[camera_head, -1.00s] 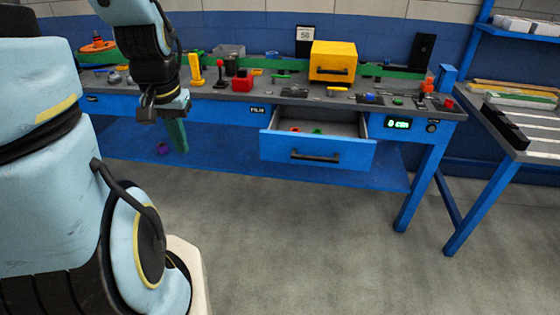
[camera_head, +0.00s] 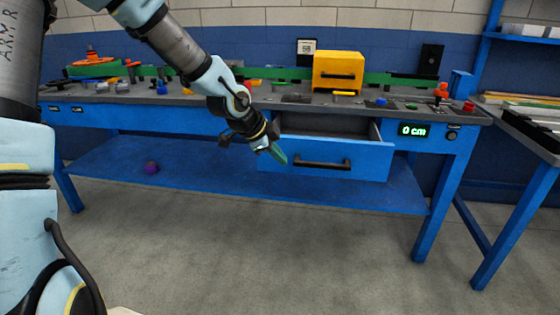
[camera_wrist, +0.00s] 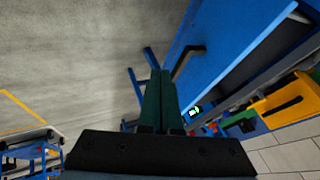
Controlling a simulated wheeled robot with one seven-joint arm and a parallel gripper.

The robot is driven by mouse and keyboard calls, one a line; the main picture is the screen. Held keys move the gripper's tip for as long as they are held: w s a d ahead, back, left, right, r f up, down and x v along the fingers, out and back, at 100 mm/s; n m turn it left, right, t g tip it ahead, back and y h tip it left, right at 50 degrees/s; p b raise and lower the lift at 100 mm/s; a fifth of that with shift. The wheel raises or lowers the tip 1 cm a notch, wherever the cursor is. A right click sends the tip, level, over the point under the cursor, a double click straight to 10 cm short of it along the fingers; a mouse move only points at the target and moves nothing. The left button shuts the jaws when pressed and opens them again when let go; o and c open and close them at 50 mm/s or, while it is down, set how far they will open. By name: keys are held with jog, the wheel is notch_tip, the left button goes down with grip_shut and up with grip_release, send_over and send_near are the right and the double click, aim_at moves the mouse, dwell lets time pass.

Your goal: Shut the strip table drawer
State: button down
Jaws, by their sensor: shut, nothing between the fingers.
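The blue table drawer (camera_head: 365,160) stands open, pulled out from the table front, with a dark bar handle (camera_head: 322,164) on its face. Its blue front also shows in the wrist view (camera_wrist: 225,40), right of my fingers. My gripper (camera_head: 279,156) has green fingers and is at the left end of the drawer front in the head view. In the wrist view its fingers (camera_wrist: 159,85) lie together, shut and empty, close to the dark handle (camera_wrist: 186,60). I cannot tell whether they touch the drawer. My arm hides the drawer's left part.
The blue table (camera_head: 90,101) carries a yellow drawer box (camera_head: 338,68) and several small parts. A green display (camera_head: 411,130) reads 0 cm, right of the drawer. A second table (camera_head: 545,140) stands at right. The floor in front is clear.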

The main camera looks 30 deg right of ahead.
aim_at(295, 163)
jog(key=w+d+f, duration=0.1)
jog(key=d+f, duration=0.1)
jog(key=w+d+f, duration=0.1)
jog(key=d+f, duration=0.1)
jog(key=w+d+f, duration=0.1)
jog(key=d+f, duration=0.1)
jog(key=shift+d, duration=0.2)
jog(key=shift+w+d+f, duration=0.15)
jog(key=shift+w+d, duration=0.25)
jog(key=shift+w, duration=0.1)
